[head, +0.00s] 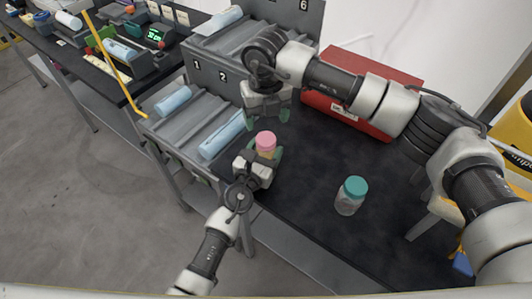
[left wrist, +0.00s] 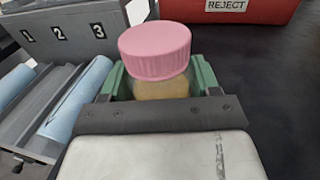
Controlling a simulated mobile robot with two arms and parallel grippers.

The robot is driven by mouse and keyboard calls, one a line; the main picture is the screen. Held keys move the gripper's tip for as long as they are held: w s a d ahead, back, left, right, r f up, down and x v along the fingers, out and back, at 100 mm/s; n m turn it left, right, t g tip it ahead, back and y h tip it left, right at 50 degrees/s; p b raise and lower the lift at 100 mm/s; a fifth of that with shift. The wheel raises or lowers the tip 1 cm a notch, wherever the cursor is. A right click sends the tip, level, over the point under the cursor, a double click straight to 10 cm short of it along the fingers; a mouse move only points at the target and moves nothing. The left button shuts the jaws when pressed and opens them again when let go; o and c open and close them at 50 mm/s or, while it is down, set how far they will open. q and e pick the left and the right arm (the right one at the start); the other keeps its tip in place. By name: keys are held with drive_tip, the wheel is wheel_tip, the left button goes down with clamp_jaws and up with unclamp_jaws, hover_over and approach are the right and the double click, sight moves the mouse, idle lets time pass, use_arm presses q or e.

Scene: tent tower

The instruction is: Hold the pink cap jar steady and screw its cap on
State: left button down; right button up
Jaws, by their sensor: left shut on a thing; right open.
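The pink cap jar (left wrist: 160,88) stands upright between the green fingers of my left gripper (head: 265,163), which is shut on its body. Its pink cap (head: 266,141) sits on top of the jar; the cap also shows large in the left wrist view (left wrist: 155,52). I cannot tell how tightly the cap sits. Most of the jar's body is hidden by the gripper. My right gripper (head: 267,115) is open and empty, pointing down just above and behind the cap, apart from it.
A clear jar with a teal cap (head: 351,195) stands on the dark table to the right. A red REJECT bin (head: 345,118) lies behind my right arm. A grey numbered rack (head: 185,128) with blue rolls is at the left. The table's middle is clear.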

sight(266, 138)
drive_tip(key=r+n, duration=0.1)
drive_tip(key=n, duration=0.1)
drive_tip(key=shift+r+n, duration=0.15)
drive_tip(key=shift+n, duration=0.15)
drive_tip(key=shift+f, duration=4.05)
drive_tip(key=c, duration=0.9)
drive_tip(key=shift+c, duration=0.2)
drive_tip(key=o, duration=1.1)
